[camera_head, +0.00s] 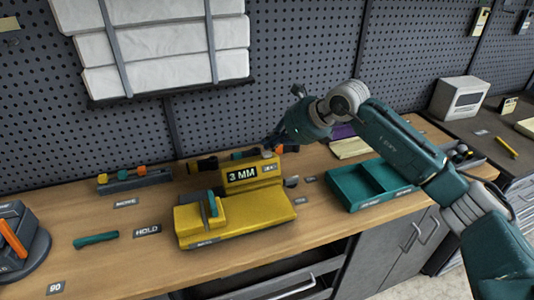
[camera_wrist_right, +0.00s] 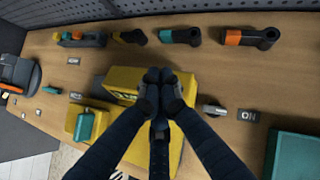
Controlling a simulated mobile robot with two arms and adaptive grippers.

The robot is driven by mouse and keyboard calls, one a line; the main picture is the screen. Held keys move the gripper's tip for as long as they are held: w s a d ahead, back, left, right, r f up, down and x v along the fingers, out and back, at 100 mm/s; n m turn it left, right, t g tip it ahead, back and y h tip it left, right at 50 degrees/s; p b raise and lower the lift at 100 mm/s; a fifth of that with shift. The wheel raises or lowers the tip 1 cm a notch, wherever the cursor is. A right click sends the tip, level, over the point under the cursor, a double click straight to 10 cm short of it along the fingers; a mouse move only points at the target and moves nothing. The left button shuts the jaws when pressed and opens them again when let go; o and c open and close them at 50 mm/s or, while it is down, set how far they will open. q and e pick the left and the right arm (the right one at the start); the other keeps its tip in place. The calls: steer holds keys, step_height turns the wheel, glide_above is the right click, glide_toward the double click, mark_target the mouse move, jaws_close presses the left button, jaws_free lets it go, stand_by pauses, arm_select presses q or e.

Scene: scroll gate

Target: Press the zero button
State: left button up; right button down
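A yellow measuring device (camera_head: 236,215) stands on the wooden bench, with a dark display reading "3 MM" (camera_head: 242,174) on its raised head. Right of the display is a small dark label (camera_head: 270,168), too small to read. I cannot make out the zero button clearly; the gripper may hide it. My right gripper (camera_head: 270,146) is just above the top of the raised head. In the right wrist view its fingertips (camera_wrist_right: 160,76) are together and empty, over the device (camera_wrist_right: 122,80); contact cannot be told. A teal lever (camera_head: 212,203) sits on the device's front block. My left gripper is not in view.
A teal tray (camera_head: 366,186) stands to the right under my right arm. Dark tools with coloured parts (camera_wrist_right: 240,38) lie behind the device. A teal stick (camera_head: 96,240) and a "HOLD" label (camera_head: 147,230) lie to its left. A pegboard (camera_head: 290,60) rises behind.

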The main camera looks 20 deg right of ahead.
mark_target(270, 154)
steer(key=shift+f, duration=0.15)
stand_by(0.8)
steer(key=shift+f+b, duration=0.25)
steer(key=shift+b, duration=0.2)
steer(key=shift+f+b, duration=0.5)
steer(key=shift+f, duration=0.1)
stand_by(0.4)
steer(key=shift+r, duration=0.1)
steer(key=shift+r+p, duration=0.5)
steer(key=shift+r, duration=0.4)
steer(key=shift+r+p, duration=1.5)
steer(key=shift+r, duration=1.05)
steer(key=shift+f, duration=0.1)
